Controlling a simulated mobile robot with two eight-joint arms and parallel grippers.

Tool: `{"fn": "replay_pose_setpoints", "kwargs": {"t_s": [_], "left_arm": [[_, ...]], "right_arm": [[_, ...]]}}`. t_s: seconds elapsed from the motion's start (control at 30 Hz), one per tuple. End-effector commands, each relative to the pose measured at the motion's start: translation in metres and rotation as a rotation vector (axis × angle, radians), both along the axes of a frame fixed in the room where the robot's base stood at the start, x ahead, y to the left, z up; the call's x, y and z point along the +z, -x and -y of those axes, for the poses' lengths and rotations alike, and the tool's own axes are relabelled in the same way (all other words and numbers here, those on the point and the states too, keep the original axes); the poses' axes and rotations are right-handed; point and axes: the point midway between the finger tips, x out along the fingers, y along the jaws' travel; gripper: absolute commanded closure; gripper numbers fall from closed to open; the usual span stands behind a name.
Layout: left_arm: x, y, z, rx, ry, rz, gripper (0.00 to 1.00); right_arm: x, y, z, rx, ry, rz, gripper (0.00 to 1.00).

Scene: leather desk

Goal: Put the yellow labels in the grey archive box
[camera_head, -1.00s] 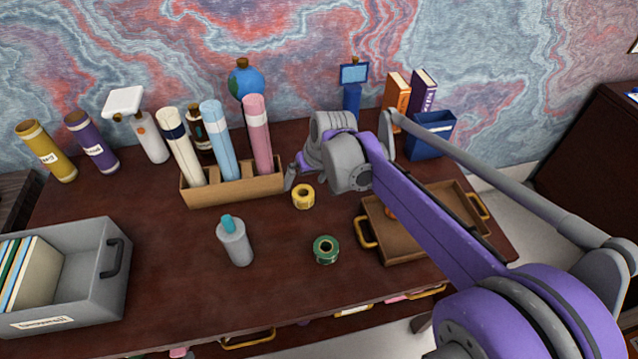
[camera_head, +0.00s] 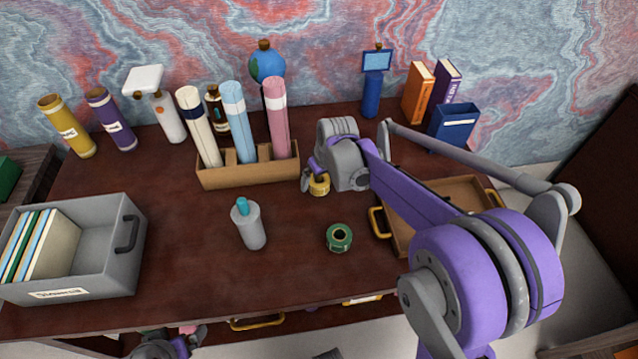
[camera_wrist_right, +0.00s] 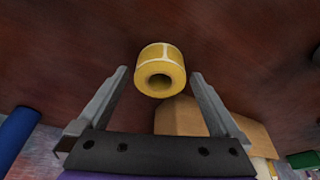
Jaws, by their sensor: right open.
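The yellow labels are a small yellow roll (camera_head: 319,188) on the desk, just right of the cardboard tube holder; the roll also shows in the right wrist view (camera_wrist_right: 161,72). My right gripper (camera_head: 314,180) is open at the roll. In the right wrist view its fingers (camera_wrist_right: 157,76) stand apart on either side of the roll, with gaps. The grey archive box (camera_head: 112,284) stands at the left front of the desk, with several upright folders in its left part and bare space at right. Part of my left arm and gripper (camera_head: 168,345) shows at the bottom edge, cut off.
The cardboard holder (camera_head: 250,172) with tall tubes is behind. A wooden tray (camera_head: 455,190) lies at right, partly behind my right arm.

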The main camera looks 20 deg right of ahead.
Motion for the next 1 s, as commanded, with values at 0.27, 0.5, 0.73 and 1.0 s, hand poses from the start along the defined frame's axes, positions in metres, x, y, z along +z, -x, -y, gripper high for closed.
{"fn": "replay_pose_setpoints", "kwargs": {"t_s": [0.27, 0.5, 0.73, 1.0], "left_arm": [[-0.0008, 0.0001, 0.0000, 0.000, 0.000, 0.000, 0.01], [-0.0008, 0.0001, 0.0000, 0.000, 0.000, 0.000, 0.01], [-0.0008, 0.0001, 0.0000, 0.000, 0.000, 0.000, 0.01], [-0.0007, 0.0001, 0.0000, 0.000, 0.000, 0.000, 0.01]], "right_arm": [[-0.0081, -0.0024, -0.0003, 0.000, 0.000, 0.000, 0.00], [-0.0079, -0.0022, -0.0003, 0.000, 0.000, 0.000, 0.34], [-0.0078, -0.0022, -0.0003, 0.000, 0.000, 0.000, 0.76], [-0.0070, -0.0021, -0.0003, 0.000, 0.000, 0.000, 0.95]]}}
